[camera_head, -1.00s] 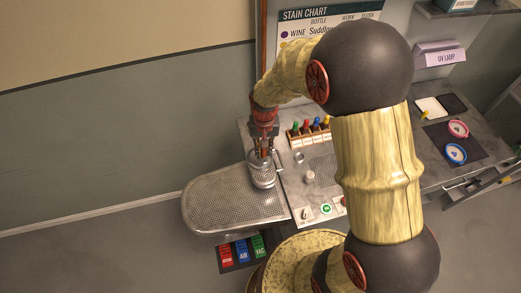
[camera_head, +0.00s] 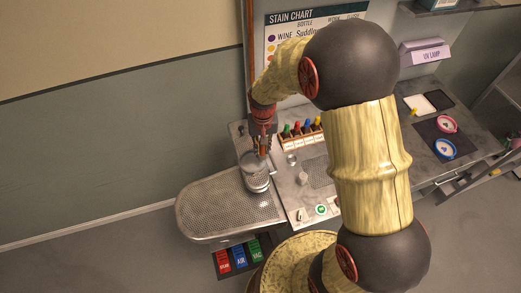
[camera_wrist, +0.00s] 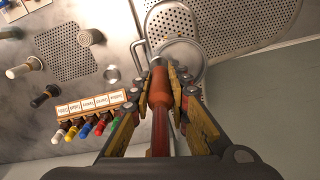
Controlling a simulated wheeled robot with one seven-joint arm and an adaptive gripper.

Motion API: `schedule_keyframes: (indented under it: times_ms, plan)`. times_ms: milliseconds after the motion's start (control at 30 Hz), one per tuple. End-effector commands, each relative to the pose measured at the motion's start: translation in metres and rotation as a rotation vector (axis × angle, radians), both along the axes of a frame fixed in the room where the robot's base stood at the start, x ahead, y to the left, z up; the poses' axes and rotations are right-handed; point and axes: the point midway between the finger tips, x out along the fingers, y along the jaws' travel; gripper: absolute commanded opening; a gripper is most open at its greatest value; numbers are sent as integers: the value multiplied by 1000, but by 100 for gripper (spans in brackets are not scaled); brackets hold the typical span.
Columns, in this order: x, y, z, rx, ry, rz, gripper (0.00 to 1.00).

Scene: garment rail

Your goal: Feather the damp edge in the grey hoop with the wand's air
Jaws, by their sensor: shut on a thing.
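My gripper (camera_head: 262,148) is shut on the wand (camera_wrist: 160,112), whose orange-red handle runs between the fingers in the wrist view. It points down at a round grey piece (camera_head: 257,182), which I take for the grey hoop, at the right part of the perforated board (camera_head: 215,205). In the wrist view this grey round piece (camera_wrist: 190,50) lies just beyond the wand's far end. The wand's tip is hidden there, so I cannot tell its gap to the hoop. The damp edge cannot be made out.
A rack of coloured bottles (camera_head: 302,135) stands right of my gripper. Red, blue and green pedals (camera_head: 239,257) lie below the board. A pink hoop (camera_head: 446,124) and a blue hoop (camera_head: 444,149) lie on a dark mat at right. The board's left part is clear.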

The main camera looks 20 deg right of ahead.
Motion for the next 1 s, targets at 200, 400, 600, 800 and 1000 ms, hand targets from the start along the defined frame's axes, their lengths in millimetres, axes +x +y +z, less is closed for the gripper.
schedule_keyframes:
  times_ms: [200, 400, 600, 800, 1000]
  plan:
    - [4, -2, 0, 0, 0, 0, 0]
    - [12, -4, 0, 0, 1, -1, 0]
    - [20, -7, 0, 0, 1, -1, 0]
    - [24, -8, 0, 0, 0, 0, 0]
    - [24, -8, 1, 0, 0, 0, 0]
